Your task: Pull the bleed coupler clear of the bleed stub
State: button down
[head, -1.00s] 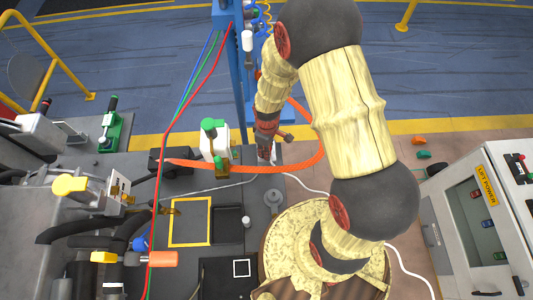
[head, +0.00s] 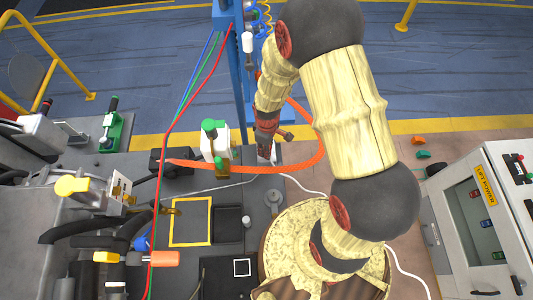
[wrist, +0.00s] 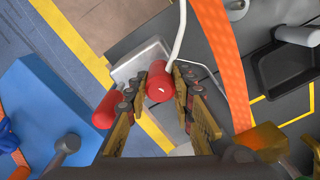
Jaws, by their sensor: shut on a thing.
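The bleed coupler is a red rounded cylinder (wrist: 160,84) with a white hose running up from it in the wrist view. My gripper (wrist: 161,78) is shut on it, with one finger on each side. In the head view my gripper (head: 265,148) points down at the far right corner of the dark deck, and the coupler is too small to make out there. I cannot pick out the bleed stub, so I cannot tell whether the coupler still touches it. A pale metal tray-like part (wrist: 128,68) lies below the fingers.
A second red cylinder (wrist: 106,108) is left of my fingers. An orange hose (head: 245,170) loops close around my gripper. A blue post (head: 238,70) rises behind. A white cabinet (head: 480,220) is at right.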

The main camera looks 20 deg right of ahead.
jog(key=shift+r, duration=0.35)
jog(key=shift+r+p, duration=2.2)
jog(key=shift+r, duration=0.7)
